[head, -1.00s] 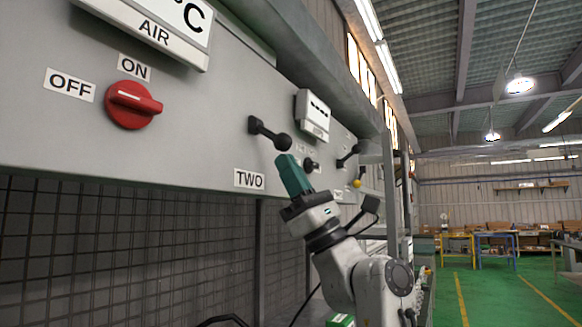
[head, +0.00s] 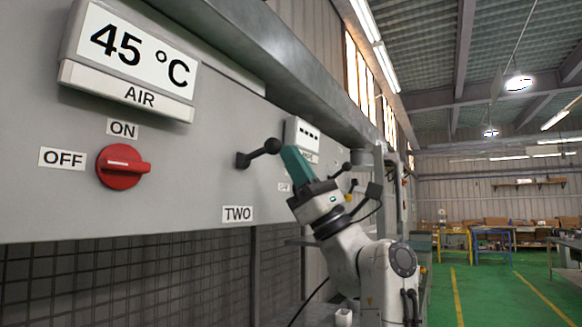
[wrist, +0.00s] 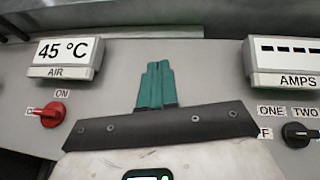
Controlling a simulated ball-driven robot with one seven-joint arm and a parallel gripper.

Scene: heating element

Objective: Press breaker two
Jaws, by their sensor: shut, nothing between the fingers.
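The breaker lever (head: 258,153), a black arm with a round knob, juts from the grey panel above the "TWO" label (head: 238,214) in the head view. It points out and slightly upward. My gripper (head: 289,149), with teal fingers, is shut and empty. Its tips are right beside the knob on its right side and look in contact, though depth is hard to judge. In the wrist view the shut fingers (wrist: 156,66) point at the panel; the lever is not visible there.
A red OFF/ON knob (head: 122,167) and a "45 °C" AIR display (head: 130,60) are left of the lever. An AMPS display (wrist: 285,60) and a black ONE/TWO selector (wrist: 299,134) are to the right. Another black lever (head: 340,169) is farther along. Green floor is open at right.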

